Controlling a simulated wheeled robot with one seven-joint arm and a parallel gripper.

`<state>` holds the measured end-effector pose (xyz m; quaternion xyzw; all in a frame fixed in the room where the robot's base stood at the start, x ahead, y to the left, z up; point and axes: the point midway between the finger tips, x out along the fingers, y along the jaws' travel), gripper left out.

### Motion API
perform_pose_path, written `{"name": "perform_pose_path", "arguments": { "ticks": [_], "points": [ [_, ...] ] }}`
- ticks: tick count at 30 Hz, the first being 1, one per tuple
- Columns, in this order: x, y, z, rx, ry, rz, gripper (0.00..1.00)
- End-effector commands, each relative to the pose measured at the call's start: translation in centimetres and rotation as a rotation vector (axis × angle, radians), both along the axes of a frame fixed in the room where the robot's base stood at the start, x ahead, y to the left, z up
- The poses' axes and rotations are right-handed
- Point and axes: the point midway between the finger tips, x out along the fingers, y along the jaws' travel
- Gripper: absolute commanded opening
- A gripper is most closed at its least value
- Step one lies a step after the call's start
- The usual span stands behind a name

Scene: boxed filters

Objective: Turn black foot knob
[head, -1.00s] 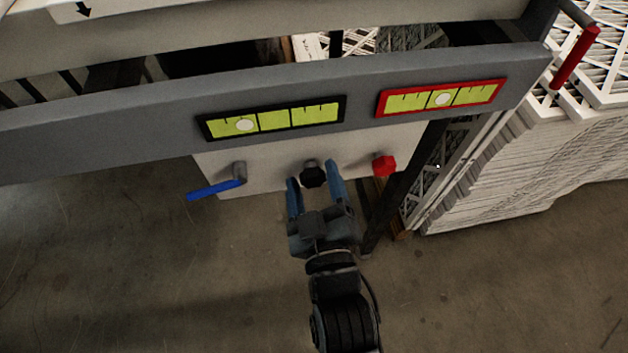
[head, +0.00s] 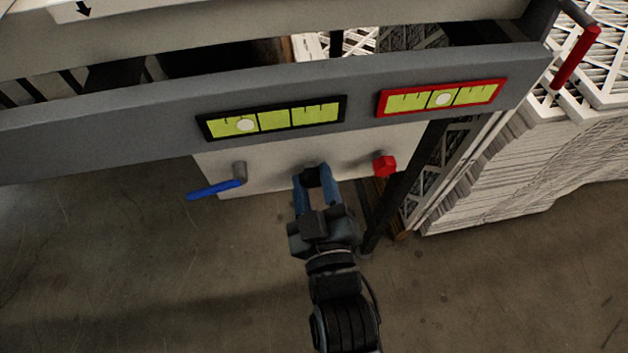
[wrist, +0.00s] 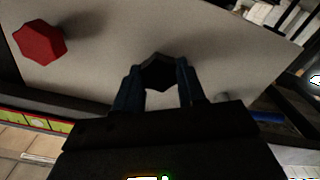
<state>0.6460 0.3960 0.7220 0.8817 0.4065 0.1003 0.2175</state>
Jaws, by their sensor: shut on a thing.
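The black foot knob (head: 312,176) sticks out from the pale panel (head: 270,178), between the blue lever and the red knob. My gripper (head: 314,178) is shut on the black knob, with one blue finger on each side of it. In the wrist view the black knob (wrist: 158,70) shows its six-sided face between the fingertips of my gripper (wrist: 158,78). Part of the knob is hidden by the fingers. In the head view, a level with a black frame (head: 272,118) sits on the grey beam above; its pale bubble is in the left section.
A red knob (head: 384,166) is close on the right and a blue lever (head: 215,188) is on the left. A level with a red frame (head: 441,97) is on the grey beam (head: 100,130). Stacked white filters (head: 520,160) stand at right. The floor in front is clear.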

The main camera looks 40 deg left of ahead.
Motion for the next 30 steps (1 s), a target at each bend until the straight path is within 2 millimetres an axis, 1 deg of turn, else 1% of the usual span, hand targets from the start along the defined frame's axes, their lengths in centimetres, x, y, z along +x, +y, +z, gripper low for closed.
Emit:
{"name": "perform_pose_path", "arguments": {
  "ticks": [8,30],
  "points": [
    [0.06,-0.08,-0.10,0.109,0.129,-0.001,0.09],
    [0.17,-0.18,-0.08,0.563,0.661,-0.002,0.09]
  ]
}}
